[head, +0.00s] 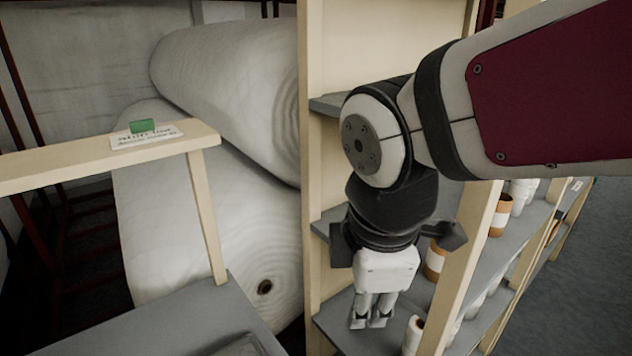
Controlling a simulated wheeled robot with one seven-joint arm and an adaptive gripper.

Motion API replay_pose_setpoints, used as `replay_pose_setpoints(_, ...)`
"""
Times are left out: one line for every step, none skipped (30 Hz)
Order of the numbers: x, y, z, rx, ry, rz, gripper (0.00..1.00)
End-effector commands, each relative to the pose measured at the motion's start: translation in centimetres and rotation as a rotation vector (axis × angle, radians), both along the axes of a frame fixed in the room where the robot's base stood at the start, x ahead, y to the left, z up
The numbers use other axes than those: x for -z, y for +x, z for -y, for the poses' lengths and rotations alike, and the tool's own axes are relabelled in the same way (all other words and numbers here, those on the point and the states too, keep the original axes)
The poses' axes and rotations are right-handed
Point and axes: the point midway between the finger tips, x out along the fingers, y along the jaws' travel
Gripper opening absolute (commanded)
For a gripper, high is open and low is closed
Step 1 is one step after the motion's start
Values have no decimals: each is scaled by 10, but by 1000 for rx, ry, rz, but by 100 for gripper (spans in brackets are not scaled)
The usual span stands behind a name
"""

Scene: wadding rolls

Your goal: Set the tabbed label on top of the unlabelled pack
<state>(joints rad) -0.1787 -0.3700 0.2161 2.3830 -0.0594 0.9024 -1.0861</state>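The tabbed label is a white printed card (148,139) with a green tab (142,126) standing on it. It lies on a cream wooden ledge at the left of the head view. My gripper (369,321) hangs fingers down in front of the cream shelving, well to the right of the label and apart from it. Its two fingers look close together, but the angle hides whether they are shut. I see nothing held between them. A greyish shape (242,346), cut off by the bottom edge, lies on the grey surface; I cannot tell if it is a pack.
Large white wadding rolls (225,85) are stacked behind the cream ledge (60,167). A cream shelf unit (312,150) with grey shelves stands close around my gripper. It holds white and orange-brown rolls (500,216). The grey surface (185,318) at lower left looks mostly clear.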

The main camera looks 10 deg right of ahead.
Motion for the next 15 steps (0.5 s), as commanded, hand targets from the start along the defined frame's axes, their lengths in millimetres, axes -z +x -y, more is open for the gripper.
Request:
replay_pose_setpoints(-7, -6, 17, 177, 48, 30, 30)
replay_pose_setpoints(-10, -9, 26, 284, 79, 44, 30)
replay_pose_setpoints(-13, -15, 37, 426, 122, 61, 30)
replay_pose_setpoints(-15, -19, 45, 532, 155, 74, 30)
replay_pose_setpoints(-17, -23, 53, 632, 189, 86, 30)
replay_pose_setpoints(-19, -29, 62, 763, 234, 102, 30)
replay_pose_setpoints(-20, -33, 68, 854, 267, 112, 30)
replay_pose_setpoints(-22, -37, 73, 940, 300, 121, 30)
replay_pose_setpoints(-23, -42, 80, 1044, 341, 130, 30)
replay_pose_setpoints(-23, -45, 84, 1114, 369, 136, 30)
replay_pose_setpoints(-24, -48, 87, 1176, 395, 141, 30)
replay_pose_setpoints(-24, -52, 91, 1248, 424, 145, 30)
replay_pose_setpoints(-24, -54, 93, 1292, 444, 148, 30)
replay_pose_setpoints(-24, -56, 95, 1331, 460, 150, 30)
replay_pose_setpoints(-24, -58, 97, 1370, 477, 152, 30)
